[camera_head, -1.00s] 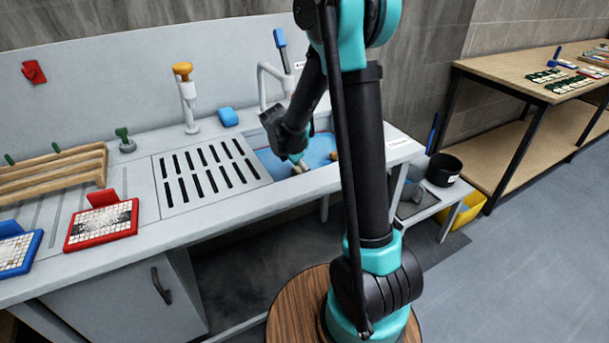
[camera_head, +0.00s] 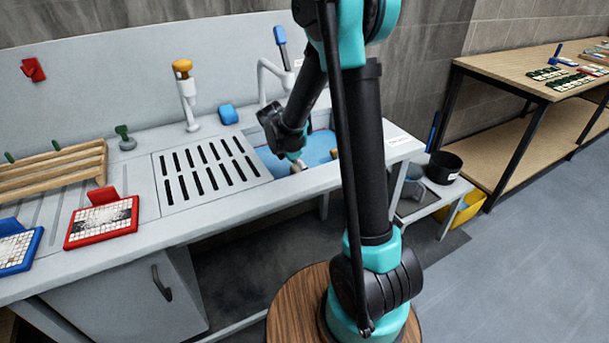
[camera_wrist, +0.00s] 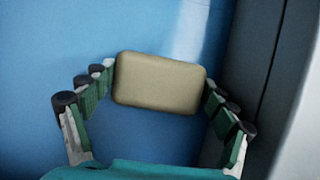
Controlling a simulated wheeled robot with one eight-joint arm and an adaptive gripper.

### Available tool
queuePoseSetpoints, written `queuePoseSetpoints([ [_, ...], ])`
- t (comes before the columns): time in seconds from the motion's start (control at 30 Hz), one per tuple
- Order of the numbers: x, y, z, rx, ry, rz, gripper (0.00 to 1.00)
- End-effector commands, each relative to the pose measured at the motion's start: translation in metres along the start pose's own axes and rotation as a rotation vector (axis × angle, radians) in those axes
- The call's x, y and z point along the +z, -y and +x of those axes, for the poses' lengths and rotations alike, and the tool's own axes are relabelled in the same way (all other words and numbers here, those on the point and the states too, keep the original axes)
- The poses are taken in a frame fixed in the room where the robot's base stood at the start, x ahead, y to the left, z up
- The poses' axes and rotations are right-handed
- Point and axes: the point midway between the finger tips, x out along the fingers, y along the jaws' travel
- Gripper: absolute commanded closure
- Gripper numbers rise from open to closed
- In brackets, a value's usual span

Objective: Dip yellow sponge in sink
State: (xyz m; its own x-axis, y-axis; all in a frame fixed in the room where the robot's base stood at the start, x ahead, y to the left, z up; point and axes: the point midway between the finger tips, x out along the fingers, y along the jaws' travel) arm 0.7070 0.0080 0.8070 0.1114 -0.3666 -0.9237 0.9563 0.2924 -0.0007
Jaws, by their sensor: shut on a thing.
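In the wrist view a dull yellow-tan block, the sponge (camera_wrist: 158,82), sits between the two fingers of my gripper (camera_wrist: 157,90), which is shut on it. Blue sink water or basin floor (camera_wrist: 140,25) fills the view around it. In the head view my gripper (camera_head: 292,158) points down into the sink (camera_head: 318,148) with its blue inside. A small tan bit of the sponge (camera_head: 299,166) shows at the fingertips. Whether the sponge touches the blue surface, I cannot tell. Part of the sink is hidden behind my arm.
A slotted drain board (camera_head: 210,175) lies left of the sink. A tap (camera_head: 270,75) stands behind it, with a blue sponge (camera_head: 228,114) and an orange-topped dispenser (camera_head: 187,95) to the left. Red (camera_head: 102,220) and blue (camera_head: 18,248) framed panels lie on the counter's left. A pot (camera_head: 443,168) stands right.

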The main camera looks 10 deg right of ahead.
Motion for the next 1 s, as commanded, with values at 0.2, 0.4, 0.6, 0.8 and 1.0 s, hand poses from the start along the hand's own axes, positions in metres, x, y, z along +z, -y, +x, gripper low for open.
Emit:
queuePoseSetpoints([
  [0.2,0.008,0.0,0.003,0.0,0.0,0.001,0.38],
  [0.4,0.008,0.0,0.003,0.0,0.0,0.001,0.38],
  [0.6,0.004,0.0,0.002,0.0,0.0,0.0,0.38],
  [0.8,-0.004,0.0,-0.002,0.0,0.0,-0.001,0.38],
  [1.0,-0.006,0.0,-0.003,0.0,0.0,0.001,0.38],
])
